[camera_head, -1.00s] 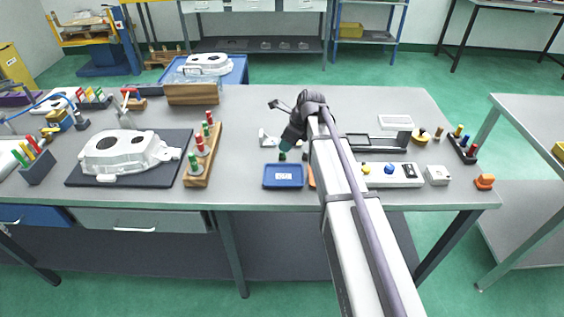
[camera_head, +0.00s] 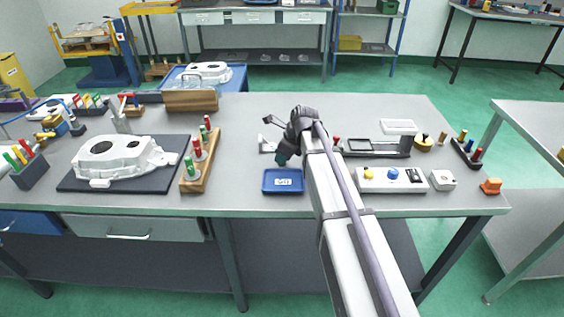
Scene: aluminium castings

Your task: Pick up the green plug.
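A wooden block (camera_head: 208,170) left of the blue tray holds a row of upright red and green plugs. One green plug (camera_head: 190,165) stands near its front end, and another green piece (camera_head: 203,132) shows near its back end. My gripper (camera_head: 283,160) points down over the bench just behind the blue tray (camera_head: 283,190), well to the right of the block. Its end looks dark teal and is small in the picture. I cannot tell whether its fingers are open or shut, or whether anything is between them.
A white casting (camera_head: 118,158) lies on a dark mat (camera_head: 75,183) at left. A white box with coloured buttons (camera_head: 385,181) and a dark fixture (camera_head: 372,151) stand right of my arm. Bare bench lies between the wooden block and the blue tray.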

